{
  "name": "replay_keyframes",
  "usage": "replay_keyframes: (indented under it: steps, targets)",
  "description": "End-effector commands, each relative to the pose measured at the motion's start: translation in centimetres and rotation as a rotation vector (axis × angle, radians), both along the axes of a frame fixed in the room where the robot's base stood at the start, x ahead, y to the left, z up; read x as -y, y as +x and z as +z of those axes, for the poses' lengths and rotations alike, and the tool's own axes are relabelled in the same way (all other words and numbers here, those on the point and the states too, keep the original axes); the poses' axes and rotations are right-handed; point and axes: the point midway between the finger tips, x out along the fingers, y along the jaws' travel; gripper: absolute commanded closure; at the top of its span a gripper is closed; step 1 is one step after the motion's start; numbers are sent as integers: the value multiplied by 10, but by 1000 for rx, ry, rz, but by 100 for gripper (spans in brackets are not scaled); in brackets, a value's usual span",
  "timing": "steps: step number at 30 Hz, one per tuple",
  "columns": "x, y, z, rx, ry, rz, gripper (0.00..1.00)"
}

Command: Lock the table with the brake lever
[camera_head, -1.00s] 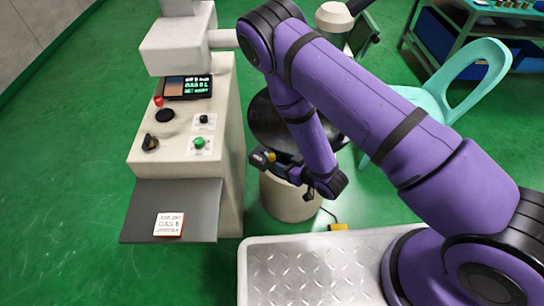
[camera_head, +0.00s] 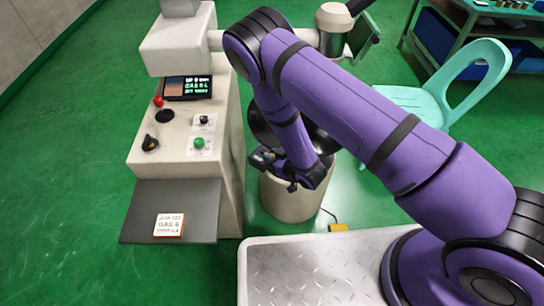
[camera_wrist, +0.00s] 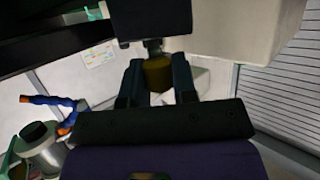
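A brass-coloured knob (camera_wrist: 158,74) hangs on a short shaft under a dark block (camera_wrist: 150,20) in the wrist view. It looks like the grip of the brake lever, but the rest of the lever is hidden. My gripper (camera_wrist: 159,88) has one dark finger on each side of the knob, and the knob fills the gap between them. In the head view my gripper (camera_head: 262,158) is at the right side of the pale machine cabinet (camera_head: 232,130), low beside the round pale pedestal (camera_head: 290,200). The table to be locked cannot be made out.
The cabinet carries a screen (camera_head: 188,87), a red button (camera_head: 158,101), a black knob (camera_head: 150,142) and a green button (camera_head: 199,142). A grey shelf (camera_head: 195,210) juts out in front. A turquoise chair (camera_head: 455,95) stands to the right. Green floor (camera_head: 70,180) on the left is clear.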

Motion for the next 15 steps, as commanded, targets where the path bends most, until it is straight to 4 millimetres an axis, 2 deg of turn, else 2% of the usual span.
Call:
replay_keyframes:
  steps: [1,2,15]
  targets:
    - [0,0,0,0,0,0,93]
    - [0,0,0,0,0,0,98]
    - [5,4,0,1,0,105,98]
